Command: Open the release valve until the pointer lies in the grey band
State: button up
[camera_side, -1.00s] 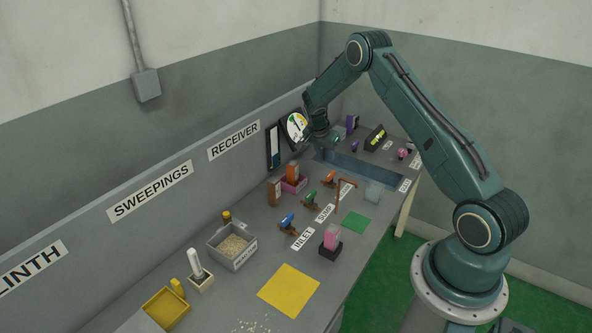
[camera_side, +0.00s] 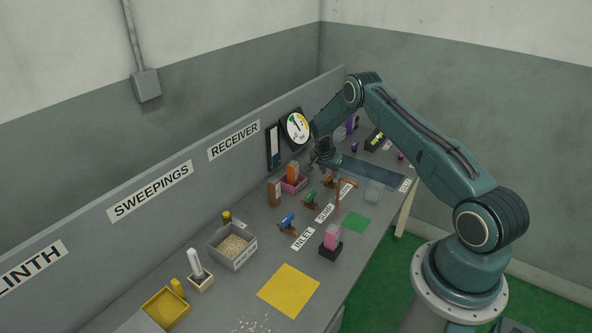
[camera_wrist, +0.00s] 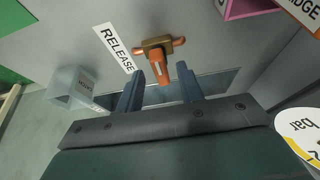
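The release valve (camera_wrist: 158,65) has an orange lever on a brass-coloured body, beside the RELEASE label (camera_wrist: 116,47) in the wrist view. In the side view its orange part (camera_side: 329,179) shows just below my gripper (camera_side: 319,166). In the wrist view my gripper (camera_wrist: 160,88) is open, with one blue-grey finger on each side of the lever's near end. I cannot tell whether either finger touches it. The round gauge (camera_side: 297,127) stands against the back panel; its pointer is too small to read against the grey band. The wrist view shows only part of the gauge (camera_wrist: 304,132).
Green-handled (camera_side: 310,197) and blue-handled (camera_side: 288,222) valves stand in line with the release valve. A pink bin (camera_side: 296,187) is behind. A clear box (camera_side: 374,191) is to the right, near a recessed channel (camera_side: 365,173).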

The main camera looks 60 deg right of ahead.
jog(key=shift+d+f, duration=0.2)
jog(key=shift+f, duration=0.25)
jog(key=shift+c, duration=0.5)
grip_shut()
